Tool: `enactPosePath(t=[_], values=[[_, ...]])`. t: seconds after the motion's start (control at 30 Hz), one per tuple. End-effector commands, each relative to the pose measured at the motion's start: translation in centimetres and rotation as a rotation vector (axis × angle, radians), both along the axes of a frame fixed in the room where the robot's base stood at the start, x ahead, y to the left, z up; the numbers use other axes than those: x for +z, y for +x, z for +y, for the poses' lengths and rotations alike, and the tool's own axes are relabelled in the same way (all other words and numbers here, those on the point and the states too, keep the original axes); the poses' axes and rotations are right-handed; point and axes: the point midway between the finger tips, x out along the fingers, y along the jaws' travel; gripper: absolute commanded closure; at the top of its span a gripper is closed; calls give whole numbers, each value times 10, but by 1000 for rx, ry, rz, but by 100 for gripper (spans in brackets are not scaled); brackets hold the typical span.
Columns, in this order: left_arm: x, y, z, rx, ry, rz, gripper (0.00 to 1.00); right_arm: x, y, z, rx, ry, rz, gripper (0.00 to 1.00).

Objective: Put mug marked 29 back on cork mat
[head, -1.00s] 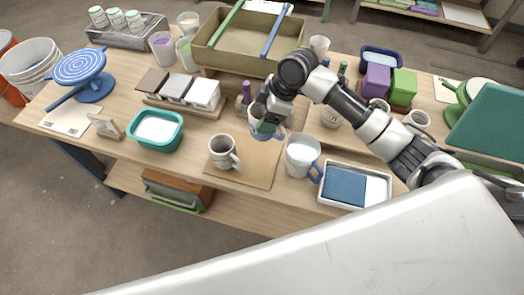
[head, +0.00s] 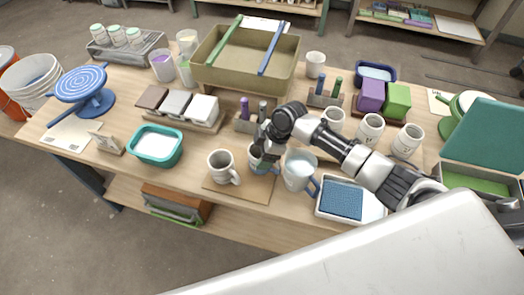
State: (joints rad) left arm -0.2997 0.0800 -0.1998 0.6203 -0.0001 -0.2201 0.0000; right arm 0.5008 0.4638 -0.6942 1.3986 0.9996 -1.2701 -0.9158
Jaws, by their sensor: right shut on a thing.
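My left gripper is not in view.
A large white jug with a blue handle (head: 297,170) stands close to the mat's right edge. A white tray with a blue sponge (head: 342,199) is right of it. Several marked mugs, one here (head: 370,129), stand behind my right arm. A teal tub (head: 157,146) is at left.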

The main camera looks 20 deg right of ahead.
Motion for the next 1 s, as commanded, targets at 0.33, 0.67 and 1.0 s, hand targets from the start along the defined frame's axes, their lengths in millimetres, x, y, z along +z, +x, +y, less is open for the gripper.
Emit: enactPosePath(t=[0.33, 0.67, 1.0], values=[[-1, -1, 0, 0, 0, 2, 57, -2, 0, 0, -1, 0, 0, 0], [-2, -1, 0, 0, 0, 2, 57, 9, 0, -5, -2, -1, -2, 0], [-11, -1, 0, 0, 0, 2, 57, 71, -6, -34, -1, -2, -4, 0]])
